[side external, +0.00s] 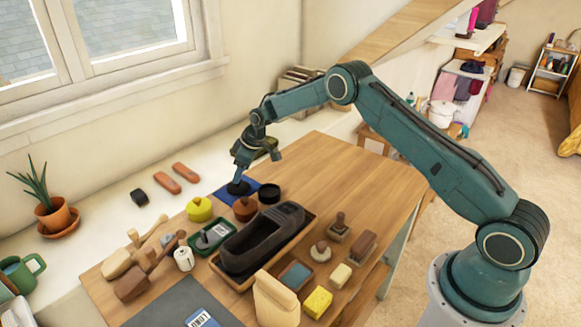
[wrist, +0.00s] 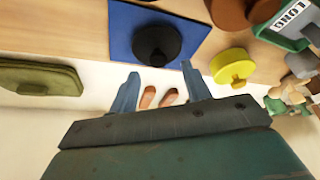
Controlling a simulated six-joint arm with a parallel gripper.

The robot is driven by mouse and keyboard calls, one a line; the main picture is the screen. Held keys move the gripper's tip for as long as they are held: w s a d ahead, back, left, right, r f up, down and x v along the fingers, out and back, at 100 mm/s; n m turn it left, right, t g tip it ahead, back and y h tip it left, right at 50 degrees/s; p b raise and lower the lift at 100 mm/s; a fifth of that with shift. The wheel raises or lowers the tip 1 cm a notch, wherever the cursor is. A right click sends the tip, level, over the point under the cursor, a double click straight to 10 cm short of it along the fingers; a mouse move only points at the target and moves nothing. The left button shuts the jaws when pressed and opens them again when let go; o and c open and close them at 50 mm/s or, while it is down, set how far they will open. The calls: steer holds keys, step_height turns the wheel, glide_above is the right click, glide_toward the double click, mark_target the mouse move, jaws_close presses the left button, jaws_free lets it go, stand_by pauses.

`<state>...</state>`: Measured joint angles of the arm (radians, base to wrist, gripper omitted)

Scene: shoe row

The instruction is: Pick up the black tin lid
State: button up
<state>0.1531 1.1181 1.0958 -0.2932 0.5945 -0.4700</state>
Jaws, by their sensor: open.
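The black tin lid (wrist: 158,44) is a dark disc with a raised knob. It lies on a blue mat (wrist: 122,33) in the wrist view, ahead of my fingers. In the side view the lid (side external: 238,188) shows just below my gripper (side external: 240,172), partly hidden by it. My gripper (wrist: 160,84) is open, and nothing is between its two blue-grey fingertips. I cannot tell how much height separates the fingertips from the lid.
An olive pad (wrist: 40,78) lies left in the wrist view. A dark shoe (side external: 262,238) in a tray fills the table's middle. The table's far right is clear.

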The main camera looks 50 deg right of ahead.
steer(key=shift+x, duration=1.85)
steer(key=shift+d, duration=0.1)
jaws_close()
steer(key=shift+r, duration=0.15)
step_height(320, 180, up, 20)
steer(key=shift+f, duration=0.25)
